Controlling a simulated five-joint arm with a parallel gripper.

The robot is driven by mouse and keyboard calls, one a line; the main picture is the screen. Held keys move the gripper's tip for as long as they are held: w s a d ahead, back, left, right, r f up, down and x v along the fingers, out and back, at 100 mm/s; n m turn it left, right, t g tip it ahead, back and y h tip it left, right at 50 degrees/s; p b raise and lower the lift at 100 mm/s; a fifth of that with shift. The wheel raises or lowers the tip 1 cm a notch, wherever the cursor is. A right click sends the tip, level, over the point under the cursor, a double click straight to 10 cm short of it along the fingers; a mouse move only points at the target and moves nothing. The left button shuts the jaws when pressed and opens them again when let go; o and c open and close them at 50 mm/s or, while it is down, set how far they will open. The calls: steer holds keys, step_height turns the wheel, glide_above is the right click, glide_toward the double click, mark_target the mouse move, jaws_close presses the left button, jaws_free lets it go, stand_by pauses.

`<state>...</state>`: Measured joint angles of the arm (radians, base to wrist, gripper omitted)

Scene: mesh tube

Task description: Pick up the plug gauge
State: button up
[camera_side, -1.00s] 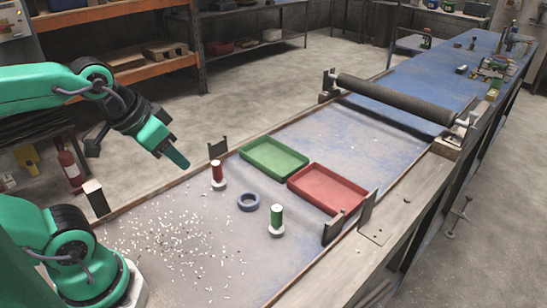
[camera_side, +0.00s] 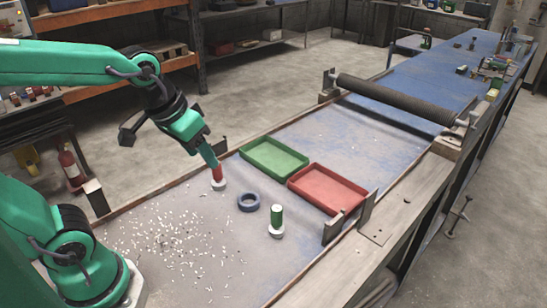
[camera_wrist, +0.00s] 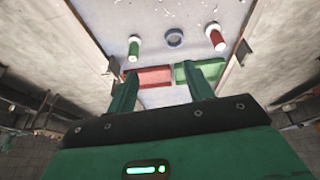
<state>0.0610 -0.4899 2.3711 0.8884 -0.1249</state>
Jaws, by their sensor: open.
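Two plug gauges stand upright on the bench, each with a pale round foot. The red plug gauge (camera_side: 217,176) shows in the wrist view (camera_wrist: 216,38) at upper right, and the green plug gauge (camera_side: 277,217) shows there (camera_wrist: 134,46) at upper left. My gripper (camera_side: 212,160) appears above the red gauge in the side view and overlaps its top; I cannot tell whether they touch. In the wrist view my gripper (camera_wrist: 160,88) has its fingers apart with nothing between them, and both gauges lie beyond the fingertips.
A blue ring (camera_side: 248,202) lies between the gauges. A green tray (camera_side: 275,173) and a red tray (camera_side: 327,205) sit behind them. Small white bits (camera_side: 180,240) litter the near bench. Upright metal plates (camera_side: 333,227) stand at the bench edges.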

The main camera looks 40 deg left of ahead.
steer(key=w+d+f+n+g, duration=0.1)
steer(key=w+d+f+g, duration=0.1)
steer(key=w+d+f, duration=0.4)
steer(key=n+g, duration=0.1)
steer(key=g, duration=0.1)
glide_above(277, 219)
steer(key=a, duration=0.2)
steer(key=f, duration=0.7)
steer(key=shift+w+f, duration=0.1)
steer(key=shift+w, duration=0.25)
steer(key=shift+w+d+f, duration=0.15)
steer(key=shift+d+f, duration=0.1)
steer(key=shift+f, duration=0.2)
steer(key=shift+d+f, duration=0.15)
steer(key=shift+f, duration=1.8)
steer(key=shift+d+f, duration=0.1)
steer(key=shift+f, duration=1.8)
steer(key=shift+c, duration=0.4)
jaws_close()
